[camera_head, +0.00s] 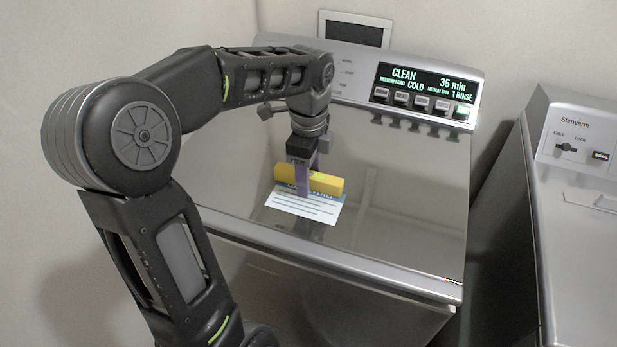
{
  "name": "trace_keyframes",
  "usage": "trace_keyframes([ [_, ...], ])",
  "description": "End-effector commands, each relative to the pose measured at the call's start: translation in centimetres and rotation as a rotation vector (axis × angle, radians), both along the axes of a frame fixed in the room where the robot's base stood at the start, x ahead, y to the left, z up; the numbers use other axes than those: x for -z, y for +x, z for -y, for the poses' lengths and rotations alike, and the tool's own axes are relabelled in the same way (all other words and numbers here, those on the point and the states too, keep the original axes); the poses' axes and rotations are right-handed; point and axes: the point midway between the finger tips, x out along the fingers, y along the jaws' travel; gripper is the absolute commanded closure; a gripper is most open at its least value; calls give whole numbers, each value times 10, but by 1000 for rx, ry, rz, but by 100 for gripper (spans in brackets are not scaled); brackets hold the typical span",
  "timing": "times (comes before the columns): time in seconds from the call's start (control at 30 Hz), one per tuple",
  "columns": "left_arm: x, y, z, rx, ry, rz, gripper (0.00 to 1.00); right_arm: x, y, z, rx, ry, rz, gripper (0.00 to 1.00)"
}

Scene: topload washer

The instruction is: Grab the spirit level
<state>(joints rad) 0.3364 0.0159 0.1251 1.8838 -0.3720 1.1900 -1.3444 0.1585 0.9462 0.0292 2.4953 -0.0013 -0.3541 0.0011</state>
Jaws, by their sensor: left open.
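The spirit level is a yellow bar (328,185) lying on the washer's closed, shiny lid (400,200), seen in the head view. My left gripper (304,188) points down at it from above, with its purple fingers at the bar's left half. The gripper is open. One finger shows in front of the bar, and the fingers hide part of it. I cannot tell whether they touch it. My right gripper is not in view.
A white and blue paper card (318,209) lies on the lid just in front of the bar. The washer's control panel (425,92) rises behind the lid. A second machine (585,200) stands at the right, across a gap. The lid's right side is clear.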

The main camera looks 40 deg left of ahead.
Motion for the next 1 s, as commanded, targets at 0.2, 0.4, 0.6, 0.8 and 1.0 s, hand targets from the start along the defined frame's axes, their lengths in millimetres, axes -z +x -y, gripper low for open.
trace_keyframes([
  [0.2, 0, 0, 0, 0, 0, 0, 51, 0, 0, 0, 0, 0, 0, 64],
  [0.4, 0, 0, 0, 0, 0, 0, 51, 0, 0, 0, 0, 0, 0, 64],
  [0.6, 0, 0, 0, 0, 0, 0, 62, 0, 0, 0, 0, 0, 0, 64],
  [0.8, 0, 0, 0, 0, 0, -1, 79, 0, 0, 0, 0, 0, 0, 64],
  [1.0, 0, 0, 0, 0, 0, -1, 95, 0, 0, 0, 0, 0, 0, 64],
])
